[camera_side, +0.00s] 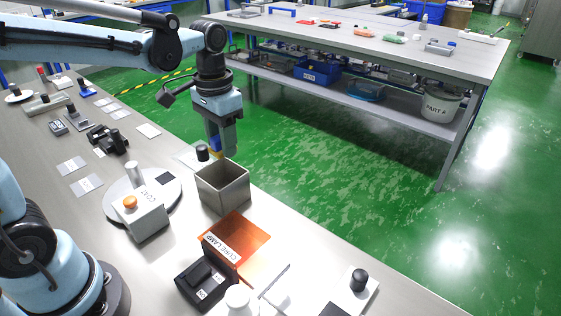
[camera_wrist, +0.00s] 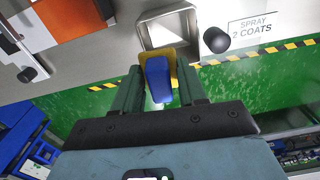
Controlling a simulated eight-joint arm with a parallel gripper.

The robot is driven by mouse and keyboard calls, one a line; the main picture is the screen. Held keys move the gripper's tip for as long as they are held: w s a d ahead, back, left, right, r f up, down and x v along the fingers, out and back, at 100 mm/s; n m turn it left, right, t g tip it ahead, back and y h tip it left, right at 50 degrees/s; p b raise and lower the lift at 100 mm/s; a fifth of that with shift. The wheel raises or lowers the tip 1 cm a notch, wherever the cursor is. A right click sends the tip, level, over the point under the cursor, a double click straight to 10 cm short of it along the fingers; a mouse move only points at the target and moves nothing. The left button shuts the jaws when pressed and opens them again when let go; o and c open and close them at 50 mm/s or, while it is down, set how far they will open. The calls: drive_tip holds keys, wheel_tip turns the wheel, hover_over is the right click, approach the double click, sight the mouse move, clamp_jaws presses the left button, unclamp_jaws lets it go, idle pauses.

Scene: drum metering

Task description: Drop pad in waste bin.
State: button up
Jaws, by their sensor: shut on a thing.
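The pad, blue with a yellow part, shows in the wrist view (camera_wrist: 158,78) and as a small blue and yellow patch in the side view (camera_side: 215,147). My gripper (camera_side: 219,152) is shut on it, with the pad between its two fingers in the wrist view (camera_wrist: 157,88). The waste bin, a square open-topped metal box (camera_side: 223,190), stands on the bench near its edge. My gripper is above the bin's far side in the side view. In the wrist view the pad overlaps the lower rim of the bin (camera_wrist: 147,31). The bin's inside looks empty where visible.
A black knob (camera_wrist: 216,39) is close beside the bin, near a "SPRAY 2 COATS" label (camera_wrist: 257,27). A round grey plate with a white "COAT" block (camera_side: 147,216) stands left of the bin. An orange sheet (camera_side: 238,240) and black lamp (camera_side: 206,277) are in front.

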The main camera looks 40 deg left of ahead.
drive_tip(key=shift+f, duration=1)
drive_tip(key=o, duration=1.2)
wheel_tip(320, 180, up, 12)
drive_tip(key=shift+r, duration=0.1)
drive_tip(key=s+f+t, duration=0.2)
drive_tip(key=f, duration=0.1)
drive_tip(key=s+f+t, duration=0.2)
drive_tip(key=f, duration=0.2)
drive_tip(key=s+d+f+t, duration=0.1)
drive_tip(key=s+f+t, duration=0.1)
drive_tip(key=f+t, duration=0.1)
drive_tip(key=shift+d+f+n, duration=0.1)
drive_tip(key=shift+f+n, duration=0.3)
